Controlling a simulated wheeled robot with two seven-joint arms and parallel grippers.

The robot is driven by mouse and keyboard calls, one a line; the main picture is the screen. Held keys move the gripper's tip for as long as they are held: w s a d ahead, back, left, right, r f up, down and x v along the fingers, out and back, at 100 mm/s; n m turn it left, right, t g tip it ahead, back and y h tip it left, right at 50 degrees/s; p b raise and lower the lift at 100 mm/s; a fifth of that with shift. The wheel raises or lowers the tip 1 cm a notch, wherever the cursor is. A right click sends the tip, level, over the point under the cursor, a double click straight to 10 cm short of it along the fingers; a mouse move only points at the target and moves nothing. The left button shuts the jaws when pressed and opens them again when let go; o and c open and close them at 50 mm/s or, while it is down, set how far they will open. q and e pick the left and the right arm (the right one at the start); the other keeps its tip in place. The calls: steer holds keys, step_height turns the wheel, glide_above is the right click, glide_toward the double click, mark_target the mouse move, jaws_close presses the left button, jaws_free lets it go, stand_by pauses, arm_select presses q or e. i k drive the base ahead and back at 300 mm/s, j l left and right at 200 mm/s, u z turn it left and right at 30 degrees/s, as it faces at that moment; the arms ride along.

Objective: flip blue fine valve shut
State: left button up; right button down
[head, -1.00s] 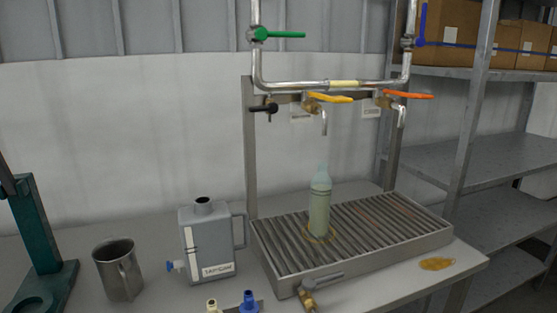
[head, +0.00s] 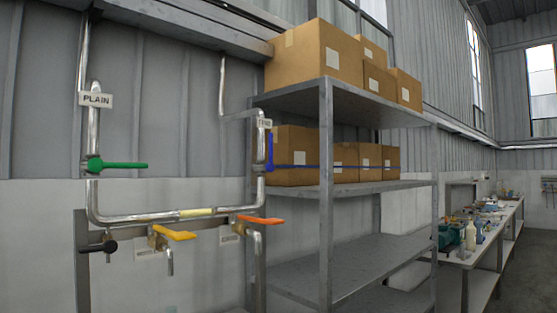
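The blue fine valve handle (head: 270,151) is on the right vertical pipe, below a small label (head: 264,123) that seems to read FINE. The handle stands upright, in line with the pipe. A green handle (head: 125,165) sits level, across the left vertical pipe, under the PLAIN label (head: 96,100). A yellow handle (head: 178,234) and an orange handle (head: 258,219) are on the taps below the cross pipe. Neither of my grippers shows in the head view.
A metal shelf (head: 352,187) with cardboard boxes (head: 313,52) stands close behind and right of the blue handle. A long cluttered bench (head: 470,258) runs along the wall far right. The space in front of the pipes looks clear.

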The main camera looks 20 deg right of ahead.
mark_target(271, 149)
steer(key=i+l+z, duration=0.15)
steer(key=i+l, duration=0.25)
steer(key=l, duration=0.2)
steer(key=i+l+z, duration=0.1)
steer(key=i+l, duration=0.35)
steer(key=k+l, duration=0.1)
steer(key=k, duration=0.25)
steer(key=j+z, duration=0.1)
steer(key=z, duration=0.25)
steer(key=k, duration=0.05)
